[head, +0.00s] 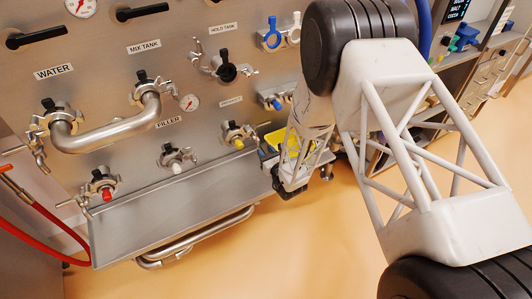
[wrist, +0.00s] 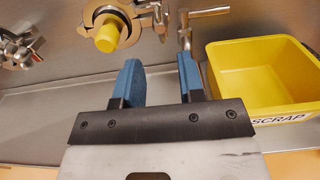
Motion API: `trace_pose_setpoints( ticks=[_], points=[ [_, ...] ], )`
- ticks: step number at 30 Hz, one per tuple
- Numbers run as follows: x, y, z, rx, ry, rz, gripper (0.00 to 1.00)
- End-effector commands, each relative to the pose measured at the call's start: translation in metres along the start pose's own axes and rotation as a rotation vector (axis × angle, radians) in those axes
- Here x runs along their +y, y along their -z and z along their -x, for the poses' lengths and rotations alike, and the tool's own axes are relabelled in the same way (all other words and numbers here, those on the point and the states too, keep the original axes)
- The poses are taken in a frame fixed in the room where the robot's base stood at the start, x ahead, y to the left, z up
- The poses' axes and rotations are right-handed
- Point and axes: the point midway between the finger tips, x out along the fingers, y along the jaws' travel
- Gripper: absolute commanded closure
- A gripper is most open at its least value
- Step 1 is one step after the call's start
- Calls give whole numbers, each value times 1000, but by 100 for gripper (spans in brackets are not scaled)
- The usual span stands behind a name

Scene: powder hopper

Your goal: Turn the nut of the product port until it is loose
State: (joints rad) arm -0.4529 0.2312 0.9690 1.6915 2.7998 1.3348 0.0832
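In the wrist view my gripper (wrist: 160,80) has its two blue fingers apart, with nothing between them. A port with a yellow plug (wrist: 108,34) and a metal clamp ring is beyond them, up and to the left. The clamp's nut and bolt (wrist: 160,14) are at the ring's right side, partly cut off by the top edge. The fingers do not touch the port or nut. In the head view the yellow-plugged port (head: 238,142) is on the panel under a small label too small to read surely. My arm hides the fingertips there.
A yellow bin marked SCRAP (wrist: 262,75) stands right of my fingers. A metal pipe handle (wrist: 205,12) is near the bin. A white-plugged port (head: 175,166) and a red-plugged port (head: 106,193) sit further left. A steel tray (head: 165,215) runs below them.

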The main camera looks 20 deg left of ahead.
Motion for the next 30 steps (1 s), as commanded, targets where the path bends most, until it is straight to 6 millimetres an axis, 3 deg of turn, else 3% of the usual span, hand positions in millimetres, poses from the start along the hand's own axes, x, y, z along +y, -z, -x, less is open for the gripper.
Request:
trace_pose_setpoints(
  ticks=[11, 30],
  points=[
    [0, 0, -19, 0, 0, 1, 64],
    [0, 0, -82, 0, -1, 0, 64]
  ],
)
